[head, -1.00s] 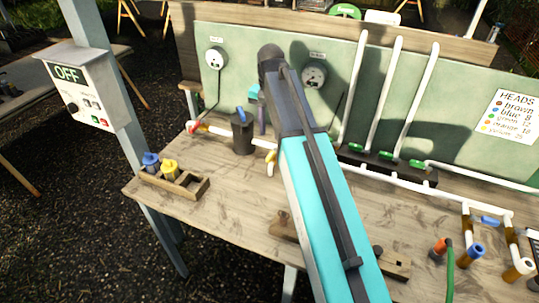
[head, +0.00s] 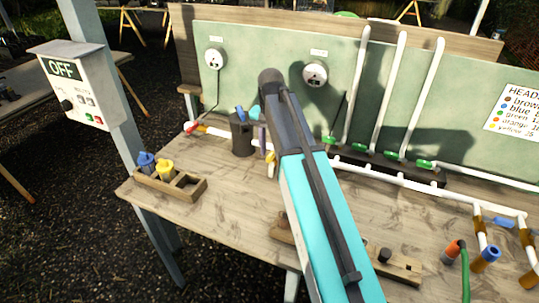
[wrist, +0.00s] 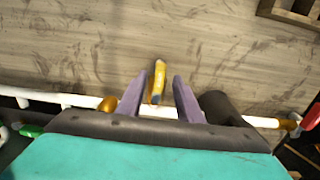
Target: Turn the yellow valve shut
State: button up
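The yellow valve (head: 271,163) sits on the white pipe along the back of the bench, mostly hidden behind my arm in the head view. In the wrist view its yellow handle (wrist: 158,78) points away from the pipe (wrist: 75,101), roughly across it. My gripper (wrist: 160,88) has its two purple fingers spread, one on each side of the handle. Gaps show between the handle and both fingers, with nothing held. In the head view a purple finger (head: 262,137) shows just above the valve; the other finger is not clear there.
A dark cup (head: 242,140) stands close left of my gripper. A red-handled valve (head: 191,128) is at the pipe's left end. A wooden tray (head: 190,194) holds blue and yellow pieces.

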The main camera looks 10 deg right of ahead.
jog(key=shift+f, duration=0.4)
jog(key=shift+c, duration=0.2)
grip_shut()
jog(key=shift+a, duration=0.15)
jog(key=shift+d, duration=0.2)
